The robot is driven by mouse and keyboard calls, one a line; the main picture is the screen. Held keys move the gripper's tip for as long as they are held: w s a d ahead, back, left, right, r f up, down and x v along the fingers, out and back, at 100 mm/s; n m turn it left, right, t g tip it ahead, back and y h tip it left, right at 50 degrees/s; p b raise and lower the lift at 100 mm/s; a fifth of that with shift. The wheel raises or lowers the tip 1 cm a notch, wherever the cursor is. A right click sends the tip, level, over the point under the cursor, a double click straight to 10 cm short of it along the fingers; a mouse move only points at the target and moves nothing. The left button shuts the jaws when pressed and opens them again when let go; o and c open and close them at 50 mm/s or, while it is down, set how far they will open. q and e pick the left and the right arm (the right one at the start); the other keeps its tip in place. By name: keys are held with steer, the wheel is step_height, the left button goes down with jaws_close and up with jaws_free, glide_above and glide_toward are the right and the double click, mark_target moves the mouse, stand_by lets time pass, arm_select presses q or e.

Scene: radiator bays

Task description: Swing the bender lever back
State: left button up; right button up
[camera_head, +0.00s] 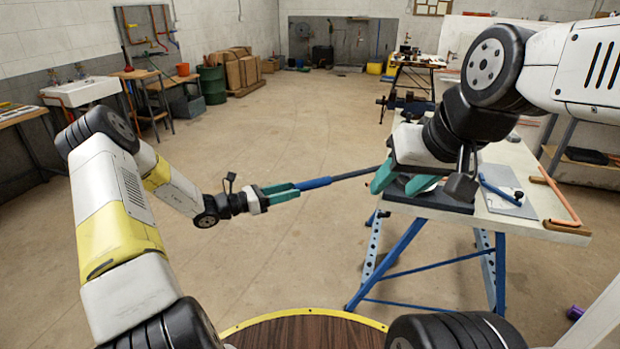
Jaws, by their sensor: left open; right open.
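The bender lever (350,176) is a dark rod with a blue grip (316,183) at its free end. It sticks out to the left from the bender, past the workbench edge. My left gripper (290,192) is open, with its teal fingers at the end of the blue grip; I cannot tell whether they touch it. My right gripper (402,182) is open, over the bender's dark base (436,199) at the near left corner of the bench. My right gripper and arm hide most of the bender body.
The workbench (552,228) has a white top and blue legs. A grey plate with a blue-handled tool (501,191) and a copper pipe (561,200) lie on its right part. A purple object (574,312) is on the floor at right. The floor left of the bench is clear.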

mark_target(308, 186)
arm_select(q)
steer(key=x, duration=0.7)
steer(key=shift+s, duration=0.1)
jaws_close()
steer(key=shift+a, duration=0.1)
stand_by(1.1)
